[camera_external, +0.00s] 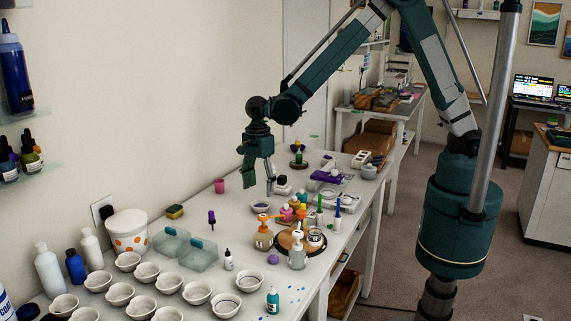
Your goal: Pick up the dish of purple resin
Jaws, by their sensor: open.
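A small white dish with purple in it (261,205) sits on the white table, just below my gripper. It looks like the dish of purple resin, though it is small in this view. My gripper (258,184) points down with its two fingers apart and nothing between them. It is above the dish, and I see a gap between the fingertips and the dish. How well the fingers line up with the dish in depth I cannot tell.
Several white bowls (197,292) fill the near table. A purple bottle (211,218) stands to the left. Bare table lies left of the dish.

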